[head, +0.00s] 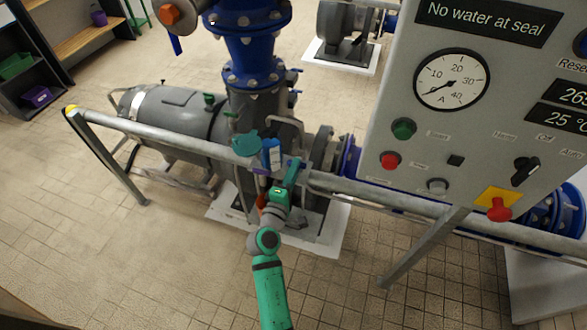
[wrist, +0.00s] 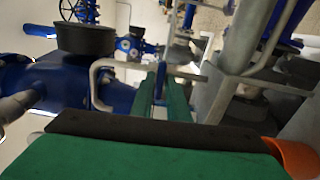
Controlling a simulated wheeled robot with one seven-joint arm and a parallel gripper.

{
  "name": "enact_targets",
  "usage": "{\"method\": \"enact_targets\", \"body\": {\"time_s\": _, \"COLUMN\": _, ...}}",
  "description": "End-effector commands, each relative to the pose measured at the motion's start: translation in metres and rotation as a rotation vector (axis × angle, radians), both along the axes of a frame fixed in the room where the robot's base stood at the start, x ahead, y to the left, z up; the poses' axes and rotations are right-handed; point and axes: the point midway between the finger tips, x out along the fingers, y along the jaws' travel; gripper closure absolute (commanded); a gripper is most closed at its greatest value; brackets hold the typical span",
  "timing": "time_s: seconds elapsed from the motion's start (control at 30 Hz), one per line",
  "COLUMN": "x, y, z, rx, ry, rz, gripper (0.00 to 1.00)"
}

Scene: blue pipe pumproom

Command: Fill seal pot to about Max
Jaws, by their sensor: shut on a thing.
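My gripper (head: 284,181) is at the railing in front of the pump, its green fingers pointing up and away. In the wrist view its fingers (wrist: 162,96) are close together, with a narrow blue piece (wrist: 160,80) between them. In the head view a small blue part (head: 271,153) stands just beyond the fingers, with a teal part (head: 246,143) to its left. I cannot tell for sure which of these is the seal pot. No water level or Max mark can be made out. The panel display (head: 486,20) reads "No water at seal".
A grey railing (head: 190,144) crosses in front of the pump and motor (head: 170,115). The control panel (head: 470,120) stands at right with an ammeter (head: 452,80) and buttons. In the wrist view, blue pipework and grey tubes crowd both sides. The tiled floor at lower left is clear.

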Motion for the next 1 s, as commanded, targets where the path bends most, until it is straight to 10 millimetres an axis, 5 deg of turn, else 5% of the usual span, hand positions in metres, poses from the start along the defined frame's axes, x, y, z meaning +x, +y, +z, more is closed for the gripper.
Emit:
{"method": "enact_targets", "body": {"time_s": 0.37, "x": 0.002, "y": -0.003, "z": 0.001, "rx": 0.006, "ry": -0.004, "rz": -0.002, "gripper": 1.0}}
{"method": "enact_targets", "body": {"time_s": 0.4, "x": 0.002, "y": -0.003, "z": 0.001, "rx": 0.006, "ry": -0.004, "rz": -0.002, "gripper": 0.8}}
{"method": "enact_targets", "body": {"time_s": 0.47, "x": 0.002, "y": -0.004, "z": 0.001, "rx": 0.006, "ry": -0.004, "rz": -0.004, "gripper": 0.72}}
{"method": "enact_targets", "body": {"time_s": 0.77, "x": 0.0, "y": -0.003, "z": 0.0, "rx": 0.005, "ry": -0.002, "rz": -0.004, "gripper": 0.72}}
{"method": "enact_targets", "body": {"time_s": 1.0, "x": -0.026, "y": 0.007, "z": 0.0, "rx": 0.004, "ry": -0.001, "rz": 0.0, "gripper": 0.72}}
